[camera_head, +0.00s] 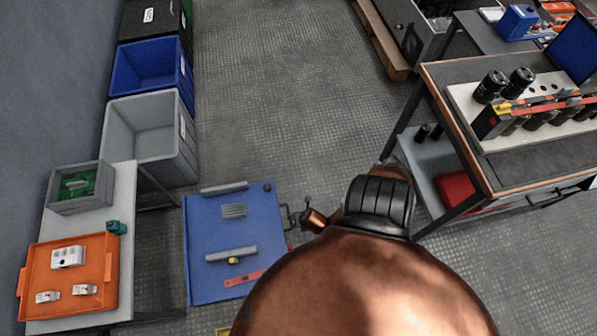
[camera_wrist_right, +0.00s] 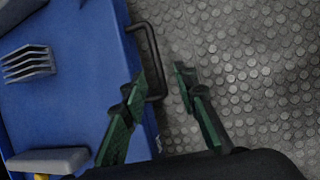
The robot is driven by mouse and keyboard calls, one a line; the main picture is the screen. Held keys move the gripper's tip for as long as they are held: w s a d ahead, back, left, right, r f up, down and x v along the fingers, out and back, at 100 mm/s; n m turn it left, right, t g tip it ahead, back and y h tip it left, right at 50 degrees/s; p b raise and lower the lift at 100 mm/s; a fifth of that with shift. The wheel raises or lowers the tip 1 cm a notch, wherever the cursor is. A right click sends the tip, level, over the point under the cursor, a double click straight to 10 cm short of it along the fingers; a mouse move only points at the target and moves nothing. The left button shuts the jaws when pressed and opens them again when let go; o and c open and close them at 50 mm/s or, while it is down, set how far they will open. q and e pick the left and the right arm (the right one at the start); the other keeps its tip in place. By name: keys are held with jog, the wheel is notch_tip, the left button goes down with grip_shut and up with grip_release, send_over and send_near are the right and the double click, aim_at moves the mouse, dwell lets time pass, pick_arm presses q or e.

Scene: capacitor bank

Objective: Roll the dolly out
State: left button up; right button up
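The dolly (camera_head: 215,275) is a low blue platform on the floor at lower middle, left of my arm. Its dark handle (camera_wrist_right: 155,62) sticks out from the platform's edge in the right wrist view. My right gripper (camera_wrist_right: 160,70) is open, with two green-and-black fingers. The handle's outer bar shows between the fingertips, and one finger overlaps it in the picture; I cannot tell whether they touch. In the head view my copper-coloured arm hides most of this gripper. My left gripper is not in view.
Grey finned and bar-shaped parts lie on the dolly. A workbench (camera_head: 440,72) with black cylinders stands at right. At left are a grey bin (camera_head: 130,122), a blue bin (camera_head: 150,65) and a table with an orange tray (camera_head: 105,275). The floor (camera_head: 270,100) beyond the dolly is clear.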

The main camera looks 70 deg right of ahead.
jog(key=v, duration=0.4)
jog(key=shift+s+r, duration=0.1)
jog(key=shift+r, duration=0.2)
dwell(0.3)
jog(key=s+a+r+m+g+y, duration=0.1)
jog(key=s+a+m+g+y, duration=0.1)
jog(key=s+a+m, duration=0.7)
jog(key=s+a+r+m+g+y, duration=0.15)
jog(key=s+m, duration=0.35)
jog(key=m, duration=0.8)
pick_arm(q)
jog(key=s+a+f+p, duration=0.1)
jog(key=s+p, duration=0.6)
jog(key=p, duration=0.2)
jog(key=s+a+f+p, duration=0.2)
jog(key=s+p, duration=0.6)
jog(key=p, duration=0.2)
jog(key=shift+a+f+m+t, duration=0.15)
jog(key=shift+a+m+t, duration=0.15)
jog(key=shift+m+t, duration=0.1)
pick_arm(e)
jog(key=s+d+f, duration=0.1)
jog(key=s, duration=0.6)
jog(key=s+d+f, duration=0.2)
jog(key=s, duration=0.6)
jog(key=shift+h, duration=0.35)
